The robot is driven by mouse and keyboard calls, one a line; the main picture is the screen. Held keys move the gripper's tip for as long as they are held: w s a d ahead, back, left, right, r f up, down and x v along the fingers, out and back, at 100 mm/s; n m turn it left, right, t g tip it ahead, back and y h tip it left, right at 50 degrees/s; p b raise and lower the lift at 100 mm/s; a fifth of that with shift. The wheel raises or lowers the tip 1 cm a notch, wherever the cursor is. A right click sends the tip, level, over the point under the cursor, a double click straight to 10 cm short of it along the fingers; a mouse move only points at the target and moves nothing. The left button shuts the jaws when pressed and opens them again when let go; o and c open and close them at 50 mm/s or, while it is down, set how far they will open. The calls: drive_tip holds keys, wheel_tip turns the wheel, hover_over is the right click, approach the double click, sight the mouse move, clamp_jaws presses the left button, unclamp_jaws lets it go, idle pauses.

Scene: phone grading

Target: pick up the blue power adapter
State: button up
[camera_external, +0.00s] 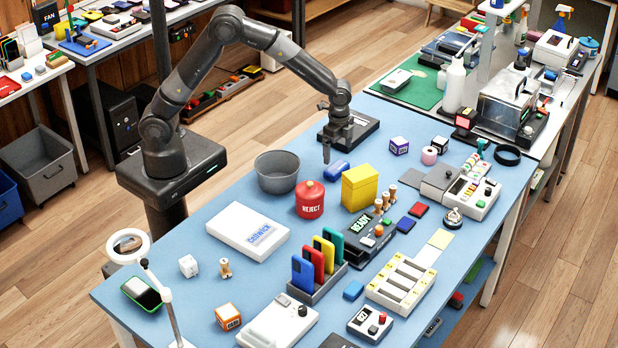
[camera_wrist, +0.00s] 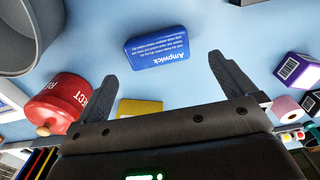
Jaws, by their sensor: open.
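The blue power adapter (camera_external: 337,170) lies flat on the blue table, between the grey bowl and the yellow box. In the wrist view it is a blue block (camera_wrist: 157,48) with white "Ampwick" lettering. My gripper (camera_external: 327,158) points down just above and beside the adapter in the external view. In the wrist view my gripper (camera_wrist: 163,72) is open and empty, its fingers spread wider than the adapter. The adapter sits beyond the fingertips, roughly centred between them. Exact height above the table is hard to tell.
A grey bowl (camera_external: 277,172), a red REJECT pot (camera_external: 310,200) and a yellow box (camera_external: 359,187) stand close around the adapter. A purple-and-white cube (camera_external: 399,146) and a pink roll (camera_external: 429,156) are to the right. Another small blue block (camera_external: 353,290) lies near the front.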

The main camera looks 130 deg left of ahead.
sight(337, 166)
drive_tip(key=shift+d+f, duration=0.15)
drive_tip(key=shift+f, duration=1.65)
drive_tip(key=shift+d+f, duration=0.1)
drive_tip(key=shift+f, duration=1.65)
drive_tip(key=shift+c, duration=0.4)
drive_tip(key=c, duration=0.8)
